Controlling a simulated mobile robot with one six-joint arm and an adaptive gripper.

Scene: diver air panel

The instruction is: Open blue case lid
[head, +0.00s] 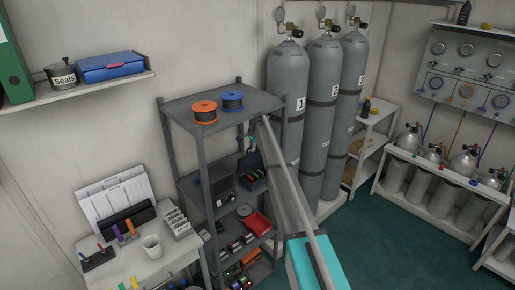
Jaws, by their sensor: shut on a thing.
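A small dark case (249,180) with some blue at its edge sits on the rack's second shelf. Its dark lid (244,161) appears raised at a tilt. My arm reaches in from the lower right to the rack. My gripper (252,145) is small and partly hidden near the lid's upper edge, and looks shut on it. Its fingers are not clear. A flat blue case (110,66) lies shut on the wall shelf at upper left, far from my gripper.
The metal rack (180,112) holds orange and blue spools on top. Tall grey cylinders (288,85) stand close behind my arm. A white table (115,262) with a mug is at lower left. Green floor (400,245) is clear at right.

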